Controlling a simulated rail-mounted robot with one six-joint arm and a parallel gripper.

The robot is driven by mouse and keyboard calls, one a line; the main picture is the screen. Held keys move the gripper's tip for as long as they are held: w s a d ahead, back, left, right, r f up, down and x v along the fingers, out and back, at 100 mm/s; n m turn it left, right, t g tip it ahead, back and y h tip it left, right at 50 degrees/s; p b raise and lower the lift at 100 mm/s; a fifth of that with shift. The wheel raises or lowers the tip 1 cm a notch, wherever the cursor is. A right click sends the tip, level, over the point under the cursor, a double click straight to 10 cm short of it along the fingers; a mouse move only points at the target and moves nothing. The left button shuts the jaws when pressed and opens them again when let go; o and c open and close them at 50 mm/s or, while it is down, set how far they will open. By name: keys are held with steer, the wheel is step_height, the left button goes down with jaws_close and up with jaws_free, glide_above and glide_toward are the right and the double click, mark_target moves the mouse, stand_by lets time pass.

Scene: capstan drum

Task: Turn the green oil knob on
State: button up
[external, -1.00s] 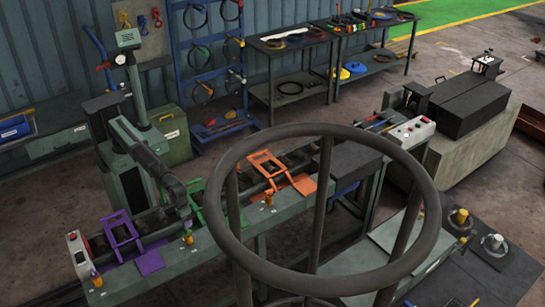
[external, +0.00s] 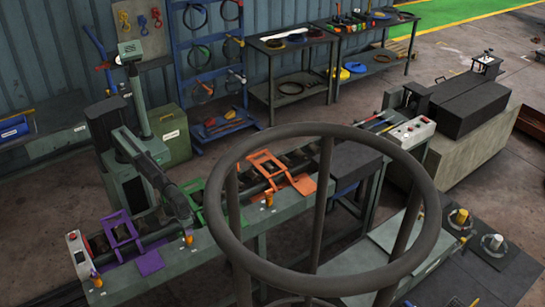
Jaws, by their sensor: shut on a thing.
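The green frame (external: 198,190) stands on the long bench, partly behind my arm. Below it, at the bench's front edge, is a small amber oil fitting (external: 188,240), which I take for the green oil knob. My gripper (external: 187,227) points down and is shut on the top of this fitting. The fingers are dark and small here, and the knob's top and its turned angle are hidden.
A purple frame (external: 122,230) stands to the left and an orange frame (external: 268,165) to the right, each with a similar amber fitting nearby. A large dark handwheel (external: 428,235) fills the foreground. A red-button box (external: 77,250) is at the bench's left end.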

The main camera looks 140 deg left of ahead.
steer(key=shift+m, duration=0.5)
steer(key=m, duration=0.3)
steer(key=shift+m, duration=0.4)
steer(key=m, duration=1.3)
steer(key=o, duration=0.9)
steer(key=shift+o, duration=0.2)
